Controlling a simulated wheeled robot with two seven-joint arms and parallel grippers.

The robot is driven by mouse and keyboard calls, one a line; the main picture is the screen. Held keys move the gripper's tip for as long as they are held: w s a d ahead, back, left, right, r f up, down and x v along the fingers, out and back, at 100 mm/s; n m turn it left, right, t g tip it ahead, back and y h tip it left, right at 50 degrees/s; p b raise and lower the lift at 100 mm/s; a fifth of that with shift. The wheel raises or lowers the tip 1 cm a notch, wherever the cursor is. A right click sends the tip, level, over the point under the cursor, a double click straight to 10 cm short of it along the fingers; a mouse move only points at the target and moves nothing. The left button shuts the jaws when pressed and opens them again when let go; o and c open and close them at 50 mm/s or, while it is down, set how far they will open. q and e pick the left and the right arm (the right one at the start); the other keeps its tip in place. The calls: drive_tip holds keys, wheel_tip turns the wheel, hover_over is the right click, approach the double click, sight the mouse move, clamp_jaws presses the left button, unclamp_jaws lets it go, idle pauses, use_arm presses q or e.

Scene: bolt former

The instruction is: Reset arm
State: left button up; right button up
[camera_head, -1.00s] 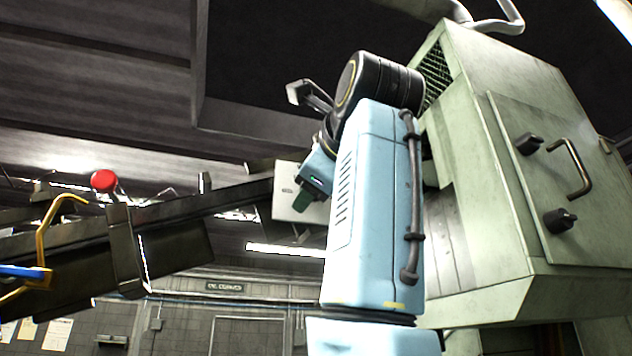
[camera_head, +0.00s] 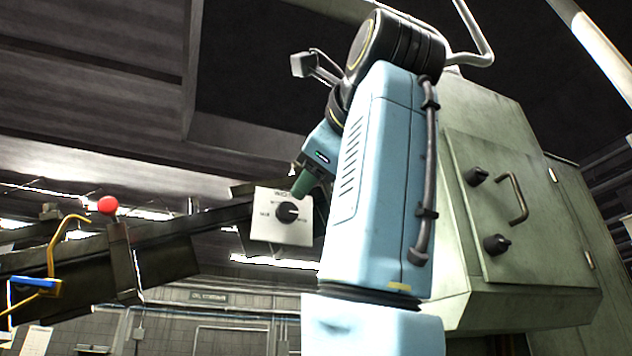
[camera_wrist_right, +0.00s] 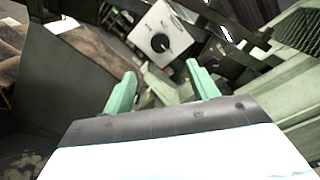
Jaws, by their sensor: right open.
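My right arm, light blue with black joints, stands upright in the middle of the head view. Its gripper (camera_head: 301,185) has green fingers and overlaps the upper right part of a white switch panel (camera_head: 265,231) in that view. The panel carries a black rotary knob (camera_head: 287,212). In the right wrist view my right gripper (camera_wrist_right: 163,88) is open, with nothing between its fingers. The white panel (camera_wrist_right: 146,27) and its black knob (camera_wrist_right: 160,43) show beyond the fingers, apart from them. My left gripper is not in view.
A pale green machine cabinet (camera_head: 470,285) with a handle (camera_head: 515,198) and black latches stands right behind my arm. A dark rail (camera_head: 172,245) with a red-ball lever (camera_head: 108,205) and a yellow bracket (camera_head: 58,245) runs at the left.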

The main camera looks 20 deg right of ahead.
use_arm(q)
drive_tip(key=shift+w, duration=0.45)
